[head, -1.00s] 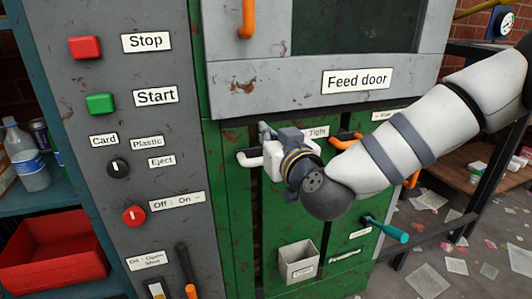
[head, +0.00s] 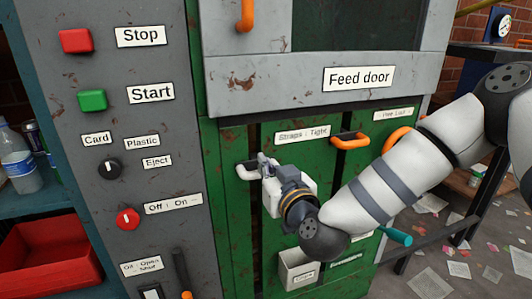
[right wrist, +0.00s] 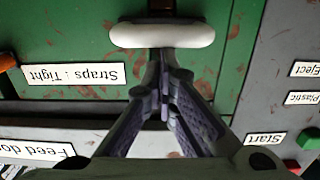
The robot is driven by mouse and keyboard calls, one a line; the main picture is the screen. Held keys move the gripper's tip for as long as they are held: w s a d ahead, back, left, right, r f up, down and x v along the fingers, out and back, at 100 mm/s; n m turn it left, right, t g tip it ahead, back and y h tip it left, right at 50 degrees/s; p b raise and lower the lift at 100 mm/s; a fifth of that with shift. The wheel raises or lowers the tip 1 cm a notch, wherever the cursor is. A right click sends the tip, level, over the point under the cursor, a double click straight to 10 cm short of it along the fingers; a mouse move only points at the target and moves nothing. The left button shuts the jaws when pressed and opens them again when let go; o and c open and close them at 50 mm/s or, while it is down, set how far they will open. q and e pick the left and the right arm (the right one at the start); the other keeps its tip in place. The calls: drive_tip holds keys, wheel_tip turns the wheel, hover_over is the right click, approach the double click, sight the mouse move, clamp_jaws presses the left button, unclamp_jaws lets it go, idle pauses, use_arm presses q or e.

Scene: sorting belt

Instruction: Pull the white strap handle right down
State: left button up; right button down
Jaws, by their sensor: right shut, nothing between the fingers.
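The white strap handle (head: 247,172) sits in a dark vertical slot on the green panel, under and left of the "Straps : Tight" label (head: 303,134). My right gripper (head: 264,160) is shut and empty, just above and right of the handle in the head view. In the right wrist view, which is upside down, the handle (right wrist: 162,36) is a rounded white bar across the closed fingertips (right wrist: 165,58). The tips seem to meet its upper side; I cannot tell if they touch. The gripper body hides part of the slot. My left gripper is out of view.
An orange handle (head: 350,141) sits to the right at label height. The feed door (head: 300,90) is above. A grey control column (head: 90,200) with buttons stands left.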

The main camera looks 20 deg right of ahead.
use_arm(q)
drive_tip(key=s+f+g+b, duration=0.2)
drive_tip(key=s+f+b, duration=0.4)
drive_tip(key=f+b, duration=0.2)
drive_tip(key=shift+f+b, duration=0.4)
use_arm(e)
wheel_tip(320, 180, down, 25)
drive_tip(key=shift+r, duration=0.1)
